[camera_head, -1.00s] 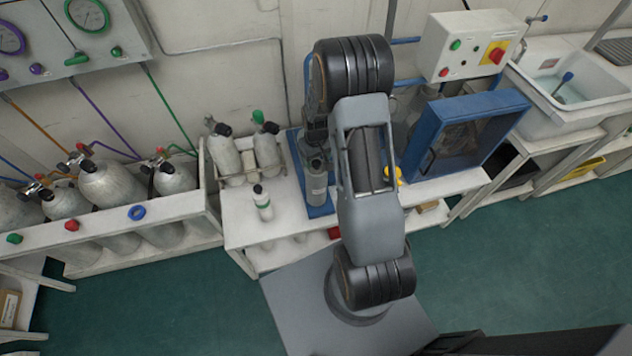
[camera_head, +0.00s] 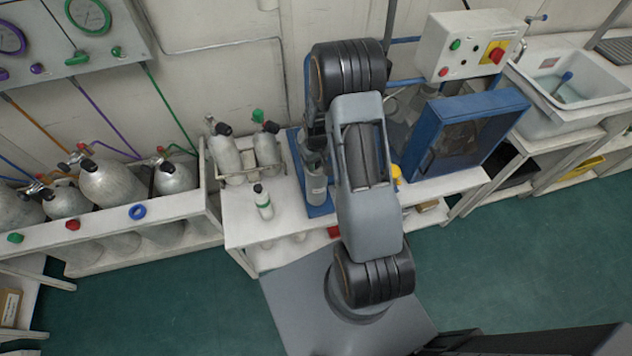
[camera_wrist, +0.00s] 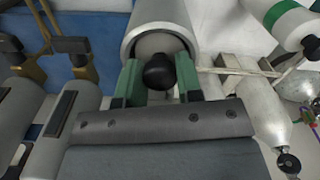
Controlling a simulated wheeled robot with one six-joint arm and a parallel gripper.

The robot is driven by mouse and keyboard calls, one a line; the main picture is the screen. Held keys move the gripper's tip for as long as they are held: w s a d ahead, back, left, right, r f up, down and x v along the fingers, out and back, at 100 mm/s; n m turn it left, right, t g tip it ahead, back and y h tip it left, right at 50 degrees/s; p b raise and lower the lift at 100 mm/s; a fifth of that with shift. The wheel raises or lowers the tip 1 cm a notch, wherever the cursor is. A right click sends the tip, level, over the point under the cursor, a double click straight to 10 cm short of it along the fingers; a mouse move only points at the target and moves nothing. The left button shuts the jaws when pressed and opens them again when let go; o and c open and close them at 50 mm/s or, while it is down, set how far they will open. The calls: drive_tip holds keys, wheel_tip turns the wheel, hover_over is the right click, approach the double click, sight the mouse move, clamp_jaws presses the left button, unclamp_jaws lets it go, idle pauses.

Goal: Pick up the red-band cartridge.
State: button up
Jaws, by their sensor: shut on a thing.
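In the wrist view my gripper (camera_wrist: 160,85) has its green-padded fingers closed on a black knob (camera_wrist: 159,70). The knob stands at the mouth of a pale grey round cylinder (camera_wrist: 158,22), with a dark rim around an inner grey part. No red band shows, so I cannot tell by colour that this is the red-band cartridge. In the head view my arm hides the gripper; a grey cylinder (camera_head: 316,188) stands just under it on a blue base (camera_head: 320,211). Whether the knob's body is still inside the cylinder cannot be told.
A white cartridge with a green band (camera_head: 263,203) stands on the white bench (camera_head: 240,232) to the left. Two grey bottles stand in a rack (camera_head: 234,178) behind it. A blue-framed box (camera_head: 425,135) stands to the right. Brass fittings (camera_wrist: 80,62) are close at left.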

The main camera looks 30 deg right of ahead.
clamp_jaws()
drive_tip(key=shift+r, duration=0.1)
wheel_tip(320, 180, up, 28)
drive_tip(key=shift+b, duration=0.45)
idle(0.5)
